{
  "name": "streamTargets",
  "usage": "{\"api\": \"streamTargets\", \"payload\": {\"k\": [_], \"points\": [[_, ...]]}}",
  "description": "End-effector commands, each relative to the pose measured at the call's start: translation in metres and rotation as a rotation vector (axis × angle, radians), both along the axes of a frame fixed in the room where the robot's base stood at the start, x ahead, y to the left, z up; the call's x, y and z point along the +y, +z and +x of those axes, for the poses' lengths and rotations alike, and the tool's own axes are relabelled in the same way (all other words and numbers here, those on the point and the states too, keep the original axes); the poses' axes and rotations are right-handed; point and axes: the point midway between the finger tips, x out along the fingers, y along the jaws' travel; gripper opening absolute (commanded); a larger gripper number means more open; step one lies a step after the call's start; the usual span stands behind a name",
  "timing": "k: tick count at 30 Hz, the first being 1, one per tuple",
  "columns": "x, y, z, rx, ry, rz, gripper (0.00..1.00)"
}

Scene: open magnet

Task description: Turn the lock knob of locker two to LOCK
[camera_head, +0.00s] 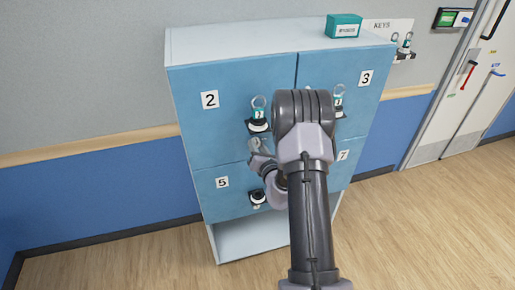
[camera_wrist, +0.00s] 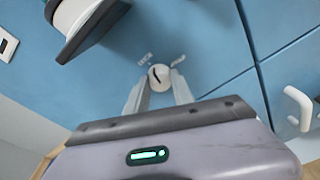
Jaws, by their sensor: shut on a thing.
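Locker two (camera_head: 215,125) is the upper left blue door with a "2" label, and it looks closed. My gripper (camera_head: 259,148) is at its lower right part, below the keyed lock fitting (camera_head: 258,115) with a teal tag. In the wrist view my gripper (camera_wrist: 158,84) has its two pale fingers on either side of the small round lock knob (camera_wrist: 158,74), shut on it. The knob's dark mark slants up and left. Small word labels sit at its upper left and upper right; the left one seems to read LOCK. My arm hides the knob in the head view.
Lockers three (camera_head: 365,95), five (camera_head: 215,195) and seven (camera_head: 345,165) adjoin. A teal box (camera_head: 344,25) stands on top of the cabinet. A KEYS board (camera_head: 390,28) hangs on the wall, right of it. A dark-based fitting (camera_wrist: 85,25) juts out close to my gripper's upper left.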

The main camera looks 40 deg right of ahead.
Motion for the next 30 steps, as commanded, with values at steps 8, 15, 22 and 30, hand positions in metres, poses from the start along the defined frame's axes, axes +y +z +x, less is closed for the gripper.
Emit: {"api": "streamTargets", "payload": {"k": [8, 15, 22, 30], "points": [[0.0002, -0.0001, 0.0003, 0.038, 0.0, -0.097, 0.0], [0.0001, 0.0001, 0.0003, 0.049, 0.0, -0.125, 0.0], [0.0001, 0.0001, 0.0003, 0.051, 0.0, -0.127, 0.0], [0.0001, 0.0001, 0.0003, 0.05, 0.0, -0.126, 0.51]]}}
